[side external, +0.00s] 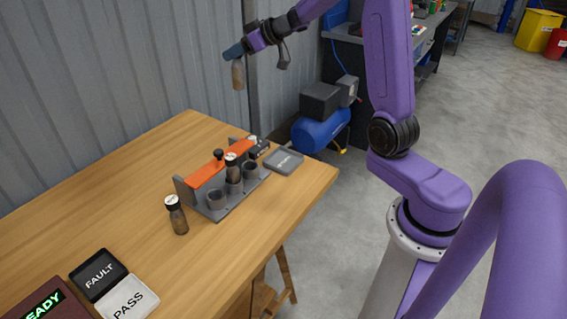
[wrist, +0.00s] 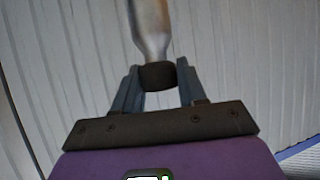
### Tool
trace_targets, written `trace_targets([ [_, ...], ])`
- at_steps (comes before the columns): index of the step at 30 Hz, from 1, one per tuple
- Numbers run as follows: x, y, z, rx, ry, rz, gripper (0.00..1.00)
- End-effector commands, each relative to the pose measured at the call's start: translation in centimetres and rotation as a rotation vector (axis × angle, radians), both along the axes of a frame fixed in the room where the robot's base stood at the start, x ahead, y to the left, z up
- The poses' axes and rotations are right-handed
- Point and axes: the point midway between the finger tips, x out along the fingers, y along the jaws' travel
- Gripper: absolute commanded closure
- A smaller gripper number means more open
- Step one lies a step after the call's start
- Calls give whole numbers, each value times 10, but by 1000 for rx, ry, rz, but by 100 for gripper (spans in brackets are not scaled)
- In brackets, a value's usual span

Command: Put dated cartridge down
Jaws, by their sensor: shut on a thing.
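My gripper (side external: 234,52) is high above the back of the table, shut on a cartridge (side external: 238,76) that hangs below it. In the wrist view, my gripper (wrist: 157,74) has its fingers on either side of the cartridge's dark end, and the pale grey-brown body (wrist: 150,28) runs out of the frame. No date can be read on it. A rack (side external: 220,212) with an orange bar stands on the table. A dark cartridge with a white top (side external: 233,172) sits in its middle cup. Another similar cartridge (side external: 177,217) stands upright on the table left of the rack.
A grey tray (side external: 284,162) lies right of the rack, near the table (side external: 110,180) edge. A black FAULT pad (side external: 98,274), a white PASS pad (side external: 128,300) and a READY display (side external: 45,303) are at the front left. The table's back left is clear. A corrugated wall (side external: 90,80) stands behind.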

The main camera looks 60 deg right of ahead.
Motion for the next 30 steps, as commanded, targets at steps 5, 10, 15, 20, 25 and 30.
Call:
trace_targets([
  [5, -62, -16, -8, 0, -1, 177, 100],
  [10, -133, -17, -13, 0, -2, 362, 100],
  [15, -187, -8, -12, -2, -2, 497, 100],
  [20, -224, -1, -10, -3, -3, 578, 100],
  [25, -256, 7, -5, -2, -3, 643, 100],
  [30, -261, 9, -24, 8, 1, 658, 100],
])
